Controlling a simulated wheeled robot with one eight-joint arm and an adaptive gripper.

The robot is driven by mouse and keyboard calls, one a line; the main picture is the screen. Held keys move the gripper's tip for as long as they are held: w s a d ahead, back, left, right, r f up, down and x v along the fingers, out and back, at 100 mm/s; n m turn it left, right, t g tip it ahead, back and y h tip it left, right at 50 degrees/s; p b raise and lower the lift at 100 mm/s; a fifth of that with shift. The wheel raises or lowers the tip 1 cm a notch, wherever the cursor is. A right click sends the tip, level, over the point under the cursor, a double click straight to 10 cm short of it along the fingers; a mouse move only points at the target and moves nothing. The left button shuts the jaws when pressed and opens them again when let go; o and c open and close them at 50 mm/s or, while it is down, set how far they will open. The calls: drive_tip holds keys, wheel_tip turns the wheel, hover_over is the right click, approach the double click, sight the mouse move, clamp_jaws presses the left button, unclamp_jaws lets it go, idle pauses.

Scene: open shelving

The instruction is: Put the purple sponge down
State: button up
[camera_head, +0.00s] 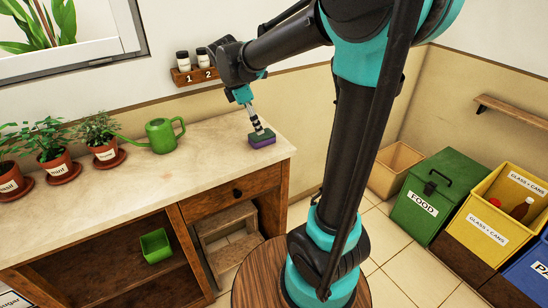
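A green watering can (162,136) and potted plants (105,152) stand left on the counter. A small rack with jars (183,62) hangs behind. A green container (155,246) sits on the shelf below. Bins (435,195) stand on the floor at right.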

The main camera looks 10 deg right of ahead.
drive_tip(key=s+d+f+m+t+y, duration=0.1)
drive_tip(key=s+d+f+m, duration=0.2)
drive_tip(key=s+f+m, duration=0.4)
drive_tip(key=s+d+f+m+t+y, duration=0.1)
drive_tip(key=s+d+f+m, duration=0.3)
drive_tip(key=s+f+m, duration=0.4)
drive_tip(key=s+m+y, duration=0.1)
drive_tip(key=s+m, duration=0.2)
drive_tip(key=shift+m+t+y, duration=0.3)
drive_tip(key=shift+m, duration=0.1)
drive_tip(key=shift+o, duration=0.3)
